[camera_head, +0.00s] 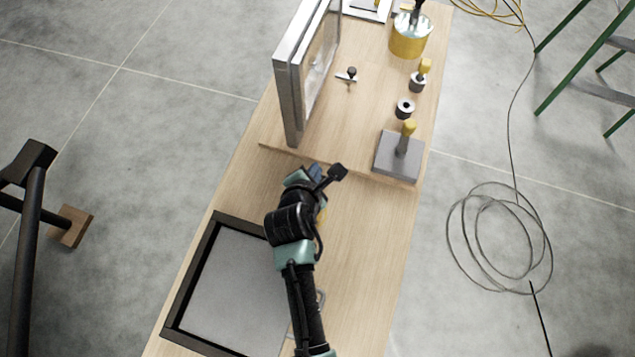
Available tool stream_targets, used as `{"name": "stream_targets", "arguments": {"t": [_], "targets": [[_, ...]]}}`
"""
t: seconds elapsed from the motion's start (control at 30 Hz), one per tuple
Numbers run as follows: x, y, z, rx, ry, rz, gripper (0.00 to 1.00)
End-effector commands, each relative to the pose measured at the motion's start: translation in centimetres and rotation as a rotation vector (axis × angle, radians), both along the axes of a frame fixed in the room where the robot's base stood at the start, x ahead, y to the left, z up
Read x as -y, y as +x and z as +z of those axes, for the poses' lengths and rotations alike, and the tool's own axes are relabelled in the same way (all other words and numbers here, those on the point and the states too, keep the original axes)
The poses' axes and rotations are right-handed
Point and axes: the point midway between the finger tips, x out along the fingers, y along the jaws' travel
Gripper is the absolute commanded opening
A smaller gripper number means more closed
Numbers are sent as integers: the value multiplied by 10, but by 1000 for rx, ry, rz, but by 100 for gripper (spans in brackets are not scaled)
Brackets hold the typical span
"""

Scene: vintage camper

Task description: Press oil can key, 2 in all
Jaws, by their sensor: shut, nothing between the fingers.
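A yellow can with a shiny top (408,42) stands at the far end of the wooden bench; a dark part rises from its top. It may be the oil can, but I cannot make out a key on it. A grey square plate with a yellow-tipped post (398,157) lies nearer, by the right edge of the raised board. My gripper (328,178) is over the middle of the bench, left of and nearer than the plate. It is shut and empty, apart from the plate and the can. Its fingertips are hard to make out from above.
A yellow-topped metal piece (418,80), a dark-centred ring (405,107) and a black-knobbed T-shaped piece (347,75) sit on the board. An upright metal frame (289,95) stands at left. A dark-rimmed tray (230,290) lies nearer. The bench's right strip (378,240) is clear.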

Motion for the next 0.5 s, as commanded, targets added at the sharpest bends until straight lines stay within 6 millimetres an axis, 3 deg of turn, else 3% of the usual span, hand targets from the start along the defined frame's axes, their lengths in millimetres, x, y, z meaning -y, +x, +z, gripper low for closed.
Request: {"name": "stream_targets", "arguments": {"t": [0.03, 0.2, 0.5], "targets": [[0, 0, -12, -1, 0, -1, 0], [1, 0, -26, 0, -1, -1, 0], [0, 0, -27, 1, -1, -1, 0]]}}
